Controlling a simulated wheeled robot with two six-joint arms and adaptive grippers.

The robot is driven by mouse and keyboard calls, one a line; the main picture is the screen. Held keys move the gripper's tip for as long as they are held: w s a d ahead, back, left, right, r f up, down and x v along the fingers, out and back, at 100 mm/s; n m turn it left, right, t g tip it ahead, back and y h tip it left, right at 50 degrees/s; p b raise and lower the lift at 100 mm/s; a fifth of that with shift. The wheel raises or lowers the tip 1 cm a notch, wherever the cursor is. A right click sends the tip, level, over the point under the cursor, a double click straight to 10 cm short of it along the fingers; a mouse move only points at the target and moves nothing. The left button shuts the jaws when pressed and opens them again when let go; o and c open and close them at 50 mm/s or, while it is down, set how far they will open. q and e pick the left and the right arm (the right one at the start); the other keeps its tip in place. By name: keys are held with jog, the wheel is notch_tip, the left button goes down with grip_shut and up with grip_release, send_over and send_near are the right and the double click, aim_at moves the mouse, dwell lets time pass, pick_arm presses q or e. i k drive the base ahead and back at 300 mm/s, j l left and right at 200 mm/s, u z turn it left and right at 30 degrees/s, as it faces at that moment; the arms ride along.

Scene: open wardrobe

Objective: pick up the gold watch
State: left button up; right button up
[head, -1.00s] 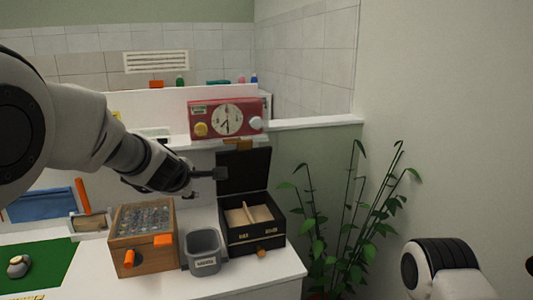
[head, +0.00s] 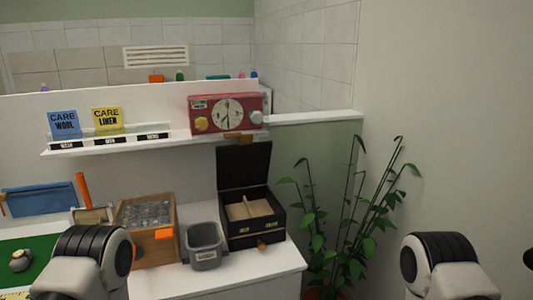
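A small round object with a pale gold and grey look (head: 20,260) lies on the green mat (head: 42,246) at the far left of the head view. It may be the gold watch, but it is too small to tell. An open black box (head: 272,226) with a raised lid and light divided compartments stands on the white counter. I see no watch in its compartments. Only rounded links of my two arms show at the bottom edge; both grippers are out of view.
A wooden case with a glass top (head: 148,214) and a grey bin (head: 205,246) stand left of the black box. A red clock box (head: 226,114) sits on the shelf above. A plant (head: 350,225) stands to the right. The counter's front right is clear.

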aim_at(21, 259)
jog(key=u, duration=1.55)
jog(key=i+j, duration=0.15)
jog(key=j, duration=0.15)
jog(key=i+j, duration=0.1)
jog(key=j, duration=0.25)
jog(key=i+j+z, duration=0.1)
jog(key=j+z, duration=0.3)
jog(key=i+j+z, duration=0.1)
jog(key=j+z, duration=0.55)
jog(key=z, duration=0.2)
jog(key=j+z, duration=0.4)
